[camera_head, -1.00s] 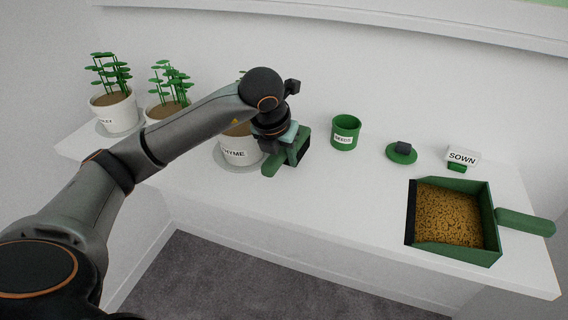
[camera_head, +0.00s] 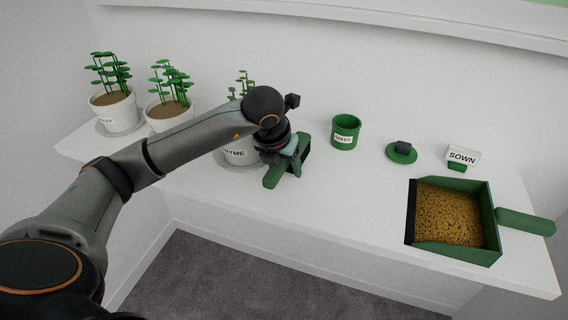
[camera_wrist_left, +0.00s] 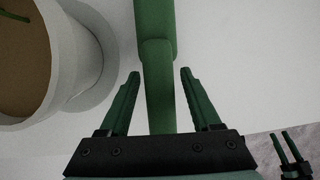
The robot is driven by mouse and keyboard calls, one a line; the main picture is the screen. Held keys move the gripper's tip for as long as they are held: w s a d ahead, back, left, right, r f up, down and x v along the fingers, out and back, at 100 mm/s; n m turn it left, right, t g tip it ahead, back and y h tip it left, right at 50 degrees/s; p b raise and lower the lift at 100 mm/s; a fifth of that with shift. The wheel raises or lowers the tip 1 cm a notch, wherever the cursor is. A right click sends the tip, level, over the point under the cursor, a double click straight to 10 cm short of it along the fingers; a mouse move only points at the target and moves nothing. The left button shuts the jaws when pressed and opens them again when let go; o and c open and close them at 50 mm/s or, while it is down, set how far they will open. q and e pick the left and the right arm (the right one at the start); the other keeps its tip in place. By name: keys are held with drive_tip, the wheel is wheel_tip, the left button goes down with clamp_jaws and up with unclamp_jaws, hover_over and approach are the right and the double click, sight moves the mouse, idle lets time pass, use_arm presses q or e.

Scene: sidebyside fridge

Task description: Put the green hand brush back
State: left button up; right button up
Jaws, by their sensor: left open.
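The green hand brush (camera_head: 271,179) is on the white shelf in front of the THYME pot, its dark bristles toward the right. My left gripper (camera_head: 286,160) is over it, partly hiding it. In the left wrist view the open fingers (camera_wrist_left: 159,72) stand on either side of the brush's green handle (camera_wrist_left: 160,105), with gaps visible on both sides. The wider green part of the brush (camera_wrist_left: 154,20) extends beyond the fingertips. My right gripper (camera_wrist_left: 284,136) shows small at the lower right of that view, fingers apart.
Potted plants stand at the left; the THYME pot (camera_head: 240,152) is close beside my gripper. A green SEEDS cup (camera_head: 345,133), a small green disc with a dark block (camera_head: 402,150), a SOWN sign (camera_head: 462,157) and a grain-filled green dustpan (camera_head: 482,248) are to the right. The middle shelf front is clear.

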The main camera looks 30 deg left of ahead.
use_arm(q)
drive_tip(key=v, duration=1.2)
drive_tip(key=shift+s+r+b, duration=0.15)
drive_tip(key=shift+s+b, duration=0.15)
